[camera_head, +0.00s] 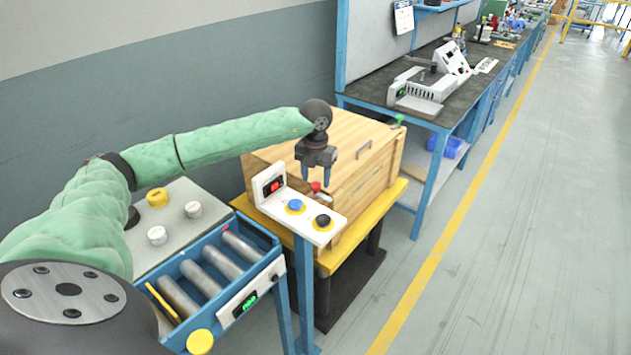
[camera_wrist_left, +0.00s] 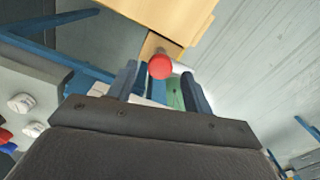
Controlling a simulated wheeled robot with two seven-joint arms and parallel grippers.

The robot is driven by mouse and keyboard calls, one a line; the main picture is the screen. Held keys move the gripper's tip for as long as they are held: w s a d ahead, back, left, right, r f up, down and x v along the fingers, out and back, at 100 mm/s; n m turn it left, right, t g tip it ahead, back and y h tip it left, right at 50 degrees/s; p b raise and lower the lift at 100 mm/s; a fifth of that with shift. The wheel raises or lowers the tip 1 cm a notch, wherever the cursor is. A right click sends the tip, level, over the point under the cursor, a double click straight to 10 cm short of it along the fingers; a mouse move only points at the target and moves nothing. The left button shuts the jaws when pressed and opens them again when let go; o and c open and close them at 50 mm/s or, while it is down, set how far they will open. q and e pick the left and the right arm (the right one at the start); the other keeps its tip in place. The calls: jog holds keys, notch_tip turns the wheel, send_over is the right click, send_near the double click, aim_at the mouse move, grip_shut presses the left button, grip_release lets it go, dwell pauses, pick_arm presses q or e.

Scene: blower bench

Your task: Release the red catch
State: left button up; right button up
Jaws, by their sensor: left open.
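The red catch (camera_head: 315,187) shows as a small red knob at the near side of the wooden crate (camera_head: 381,163), just behind the white button panel. My left gripper (camera_head: 316,180) is open, pointing down above the knob. In the left wrist view the round red knob (camera_wrist_left: 160,67) appears between the two blue fingertips, with a pale stem or bar beside it. Whether either finger touches it I cannot tell. The knob's mount is partly hidden by the panel. My right gripper is not in view.
The white panel (camera_head: 316,235) with blue and black buttons stands close in front of the gripper. A blue roller conveyor (camera_head: 276,246) is at the lower left. The crate rests on a yellow-topped stand (camera_head: 338,258). A workbench (camera_head: 428,117) stands behind; the floor at right is clear.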

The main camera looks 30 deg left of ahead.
aim_at(315, 184)
pick_arm(q)
jog(key=shift+r+b, duration=0.7)
jog(key=shift+r, duration=2.45)
